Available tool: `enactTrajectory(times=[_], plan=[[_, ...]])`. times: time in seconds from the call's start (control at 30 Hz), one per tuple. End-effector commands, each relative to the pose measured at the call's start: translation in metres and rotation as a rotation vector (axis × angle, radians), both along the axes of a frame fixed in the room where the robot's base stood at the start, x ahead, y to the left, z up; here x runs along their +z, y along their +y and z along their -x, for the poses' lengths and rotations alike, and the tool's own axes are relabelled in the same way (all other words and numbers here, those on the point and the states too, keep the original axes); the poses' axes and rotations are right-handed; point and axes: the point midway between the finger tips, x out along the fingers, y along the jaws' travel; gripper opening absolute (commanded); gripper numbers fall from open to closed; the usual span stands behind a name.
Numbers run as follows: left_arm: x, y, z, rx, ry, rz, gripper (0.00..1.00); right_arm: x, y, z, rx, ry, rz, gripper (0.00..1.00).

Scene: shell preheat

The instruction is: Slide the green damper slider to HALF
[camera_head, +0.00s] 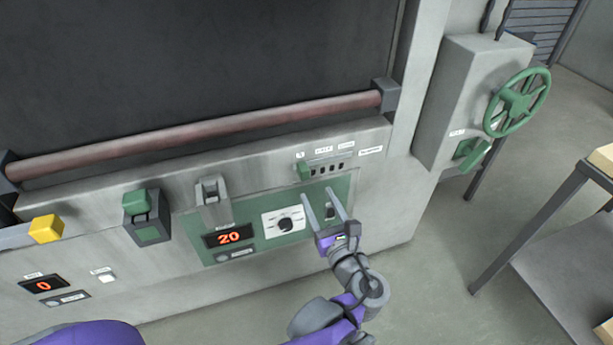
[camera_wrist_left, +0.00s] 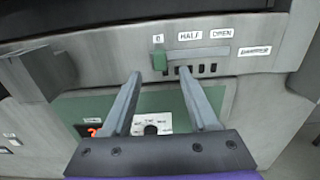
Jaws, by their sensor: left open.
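The green damper slider (camera_head: 304,171) is at the left end of its horizontal slot, under the leftmost label. It also shows in the left wrist view (camera_wrist_left: 159,60), below the "0" label. The HALF label (camera_wrist_left: 190,36) is to its right, and the OPEN label (camera_wrist_left: 221,34) is further right. My left gripper (camera_head: 323,194) is open and empty, its two fingers pointing up toward the panel, just below the slider. In the left wrist view, the fingers (camera_wrist_left: 164,82) stand apart, with the slider between them and beyond their tips. My right gripper is not in view.
Below the slot is a green panel with a black knob (camera_head: 286,224) and a display (camera_head: 229,237) reading 20. A grey latch (camera_head: 213,197) and green switch (camera_head: 137,203) stick out to the left. A long red-brown bar (camera_head: 200,134) runs above. A green handwheel (camera_head: 517,102) is at right.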

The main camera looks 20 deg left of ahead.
Motion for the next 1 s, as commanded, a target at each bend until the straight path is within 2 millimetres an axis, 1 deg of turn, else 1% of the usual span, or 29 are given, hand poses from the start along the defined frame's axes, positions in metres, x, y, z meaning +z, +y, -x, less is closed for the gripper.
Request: enactTrajectory(times=[0.03,0.2,0.4,0.6,0.83,0.87,1.0], plan=[[0.000,0.008,-0.009,0.005,0.001,-0.001,0.60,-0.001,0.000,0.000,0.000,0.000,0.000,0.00],[0.000,0.026,-0.037,0.006,0.000,0.002,0.60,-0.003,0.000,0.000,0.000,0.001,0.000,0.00],[0.000,0.042,-0.061,0.004,0.000,0.004,0.60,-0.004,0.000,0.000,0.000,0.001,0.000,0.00],[0.000,0.049,-0.070,0.002,-0.001,0.004,0.60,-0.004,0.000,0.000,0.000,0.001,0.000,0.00],[0.000,0.049,-0.071,0.001,-0.001,0.004,0.60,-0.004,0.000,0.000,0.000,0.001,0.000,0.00],[0.000,0.049,-0.071,0.001,-0.001,0.004,0.58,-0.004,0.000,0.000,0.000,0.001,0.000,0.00],[0.000,0.049,-0.071,0.001,0.000,0.005,0.33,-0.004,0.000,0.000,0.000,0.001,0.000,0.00]])
